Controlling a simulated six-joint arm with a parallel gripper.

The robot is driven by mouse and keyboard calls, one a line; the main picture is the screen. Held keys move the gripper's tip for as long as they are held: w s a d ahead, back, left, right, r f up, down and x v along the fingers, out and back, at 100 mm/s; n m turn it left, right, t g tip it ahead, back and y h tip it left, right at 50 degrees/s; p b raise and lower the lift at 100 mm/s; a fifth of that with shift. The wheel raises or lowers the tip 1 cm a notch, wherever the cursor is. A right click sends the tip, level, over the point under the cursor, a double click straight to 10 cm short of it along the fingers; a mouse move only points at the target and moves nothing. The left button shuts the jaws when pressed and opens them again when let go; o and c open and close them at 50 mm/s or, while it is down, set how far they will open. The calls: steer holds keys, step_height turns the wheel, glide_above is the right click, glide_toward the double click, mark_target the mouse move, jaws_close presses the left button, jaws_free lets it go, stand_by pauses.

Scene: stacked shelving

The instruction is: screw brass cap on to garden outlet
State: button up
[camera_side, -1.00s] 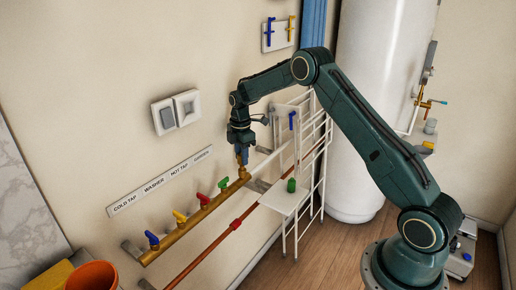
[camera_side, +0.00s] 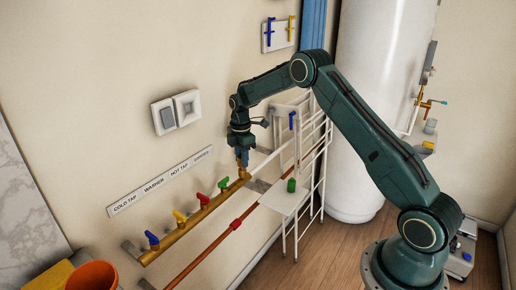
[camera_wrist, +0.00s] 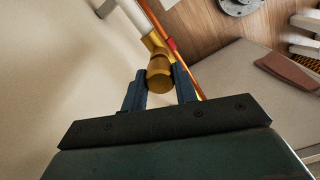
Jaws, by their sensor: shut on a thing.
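The brass pipe (camera_side: 190,222) runs along the wall with blue, yellow, red and green tap handles. Its upper right end, below the "GARDEN" end of the label strip (camera_side: 160,181), is the garden outlet (camera_side: 244,175). My gripper (camera_side: 242,160) points down over that outlet. In the wrist view my gripper (camera_wrist: 160,85) is shut on the brass cap (camera_wrist: 159,77), with one blue finger on each side. The cap lines up with the brass pipe end (camera_wrist: 155,44) and appears to touch it. How far it is threaded cannot be told.
A white wire rack (camera_side: 318,150) with a small shelf (camera_side: 284,203) holding a green cylinder (camera_side: 291,185) stands right of the outlet. A red pipe (camera_side: 212,250) runs below the brass one. An orange bucket (camera_side: 92,275) is at bottom left.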

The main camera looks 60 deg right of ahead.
steer(key=shift+f, duration=0.55)
steer(key=o, duration=1)
steer(key=shift+r, duration=0.1)
step_height(320, 180, up, 14)
steer(key=shift+f, duration=0.2)
stand_by(0.4)
